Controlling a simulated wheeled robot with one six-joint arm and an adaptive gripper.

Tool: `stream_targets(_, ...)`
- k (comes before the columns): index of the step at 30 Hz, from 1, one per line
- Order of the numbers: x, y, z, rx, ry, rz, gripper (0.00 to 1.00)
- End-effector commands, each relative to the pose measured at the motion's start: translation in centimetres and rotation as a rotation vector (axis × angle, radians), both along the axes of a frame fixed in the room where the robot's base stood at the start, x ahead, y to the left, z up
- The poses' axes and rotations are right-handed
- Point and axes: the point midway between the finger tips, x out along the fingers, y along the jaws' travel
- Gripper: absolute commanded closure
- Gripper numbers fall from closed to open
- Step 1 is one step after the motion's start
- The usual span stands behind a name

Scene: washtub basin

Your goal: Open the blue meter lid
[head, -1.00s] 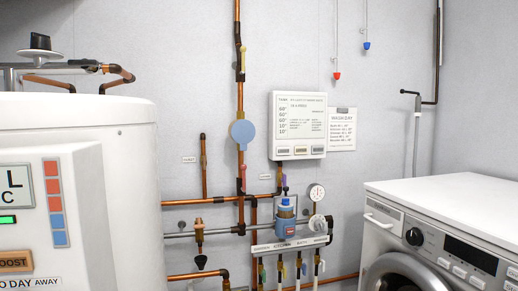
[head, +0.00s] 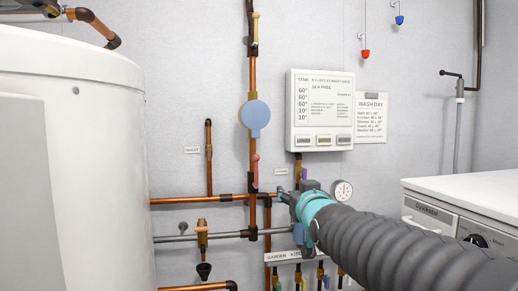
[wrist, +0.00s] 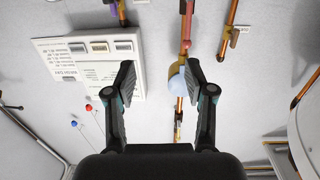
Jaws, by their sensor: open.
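A light blue round lid (head: 255,115) with a small tab at its lower edge sits on the vertical copper pipe, its flat face outward and looking shut. It also shows in the wrist view (wrist: 177,82), partly behind the right finger. My gripper (head: 287,197) is lower and to the right of it in the head view, in front of the pipework. A blue-topped fitting low on the pipes is mostly hidden behind my gripper.
A white control panel (head: 322,115) and a wash day sheet (head: 370,118) hang right of the lid. A white tank (head: 75,160) stands left, a washing machine (head: 455,190) right. A red lever (head: 255,170) sits below the lid. A gauge (head: 342,190) is beside my gripper.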

Motion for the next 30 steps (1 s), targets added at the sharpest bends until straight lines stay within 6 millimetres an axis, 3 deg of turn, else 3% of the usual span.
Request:
stream_targets(1,1.8,1.7,0.6,0.016,-0.077,0.018,0.46)
stream_targets(3,3.5,3.4,2.4,0.042,-0.180,0.034,0.46)
stream_targets(9,5.6,6.4,5.8,0.095,-0.373,0.059,0.46)
stream_targets(17,7.1,7.3,7.2,0.109,-0.419,0.063,0.46)
stream_targets(30,13.7,9.1,10.0,0.109,-0.416,0.062,0.46)
